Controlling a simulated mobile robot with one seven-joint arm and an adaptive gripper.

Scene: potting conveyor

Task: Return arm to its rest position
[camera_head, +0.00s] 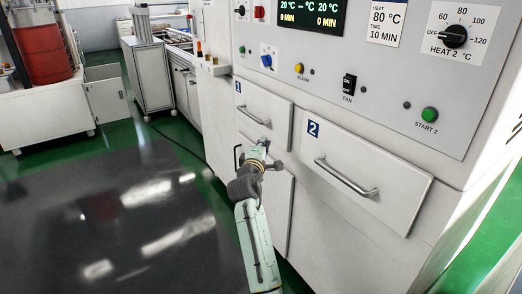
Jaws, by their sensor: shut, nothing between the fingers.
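My arm reaches up from the bottom of the head view. My gripper (264,147) is at its far end, in front of the drawer marked 1 (270,112) on the white oven cabinet. The gripper is small in the picture and looks shut with nothing in it. It is close to the drawer 1 handle (249,136); I cannot tell whether they touch. The drawer marked 2 (390,183) is to the right, with its bar handle (345,180) in clear view.
The control panel (380,85) with knobs and buttons is above the drawers. A grey conveyor cabinet (149,76) stands behind at the left. A red drum (42,52) is at the far left. The dark shiny floor (110,225) left of my arm is clear.

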